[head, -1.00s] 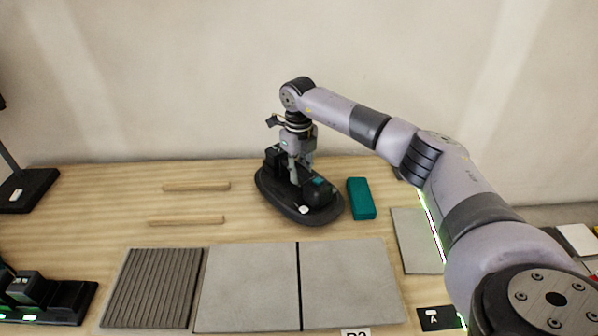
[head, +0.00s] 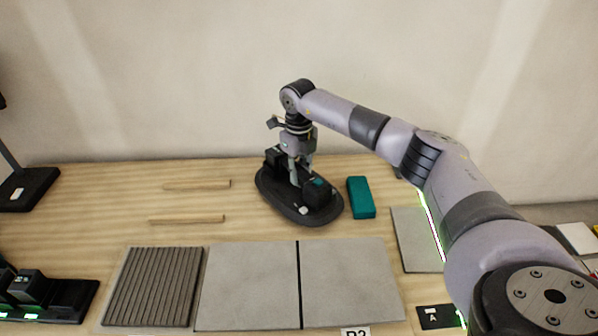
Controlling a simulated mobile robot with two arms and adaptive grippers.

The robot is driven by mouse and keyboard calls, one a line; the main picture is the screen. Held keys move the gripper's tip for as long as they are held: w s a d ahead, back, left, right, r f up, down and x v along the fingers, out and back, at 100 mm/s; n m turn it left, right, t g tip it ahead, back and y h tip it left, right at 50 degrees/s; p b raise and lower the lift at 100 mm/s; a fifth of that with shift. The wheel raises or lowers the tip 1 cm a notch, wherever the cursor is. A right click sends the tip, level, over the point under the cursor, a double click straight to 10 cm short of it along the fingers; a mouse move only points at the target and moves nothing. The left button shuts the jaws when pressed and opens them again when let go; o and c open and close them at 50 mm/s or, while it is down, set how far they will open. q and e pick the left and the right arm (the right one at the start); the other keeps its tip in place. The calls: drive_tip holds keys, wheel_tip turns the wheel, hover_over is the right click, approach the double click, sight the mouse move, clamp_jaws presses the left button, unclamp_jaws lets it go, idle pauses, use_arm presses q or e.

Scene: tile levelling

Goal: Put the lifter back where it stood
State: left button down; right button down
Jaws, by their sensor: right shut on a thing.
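The lifter (head: 322,207) is a black device with an oval base. It rests on the wooden table towards the back, just left of a teal block. My right gripper (head: 300,176) points down over it and is shut on its upper part; the fingers hide some of that part. My left gripper does not show.
The teal block (head: 361,198) lies close on the lifter's right. Two wooden sticks (head: 196,185) lie to the left. Two grey tiles (head: 248,287) and a ribbed tile (head: 153,287) lie in front. A black holder (head: 50,298) stands at the left edge. Bare table separates sticks and lifter.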

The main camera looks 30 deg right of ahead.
drive_tip(key=shift+f, duration=0.35)
idle(0.8)
